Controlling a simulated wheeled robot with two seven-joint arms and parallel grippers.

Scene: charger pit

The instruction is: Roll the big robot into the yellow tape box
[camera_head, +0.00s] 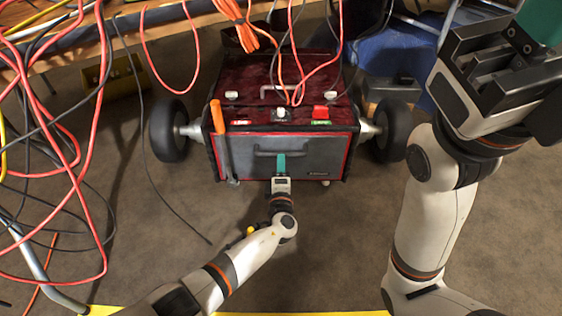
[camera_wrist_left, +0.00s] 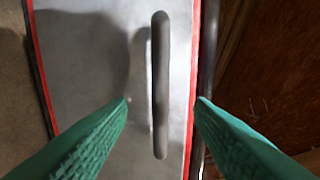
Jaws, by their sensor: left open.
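The big robot (camera_head: 337,160) is a dark red box on two black wheels, with a grey front panel and a dark bar handle (camera_head: 262,153). My left gripper (camera_head: 281,160) is at this front panel, by the handle. In the left wrist view the handle (camera_wrist_left: 161,60) runs between the two green fingers, which are apart with a gap on each side. Yellow tape (camera_head: 340,313) shows along the bottom edge of the head view; the rest of its box is out of view. My right gripper (camera_head: 540,22) is raised at the upper right, partly cut off, away from the robot.
Red, orange and black cables (camera_head: 75,150) hang at the left, and some trail over the robot's top. A wooden table edge (camera_head: 60,50) is at the upper left. A blue thing (camera_head: 395,55) stands behind at the right. Bare floor (camera_head: 330,230) lies in front of the robot.

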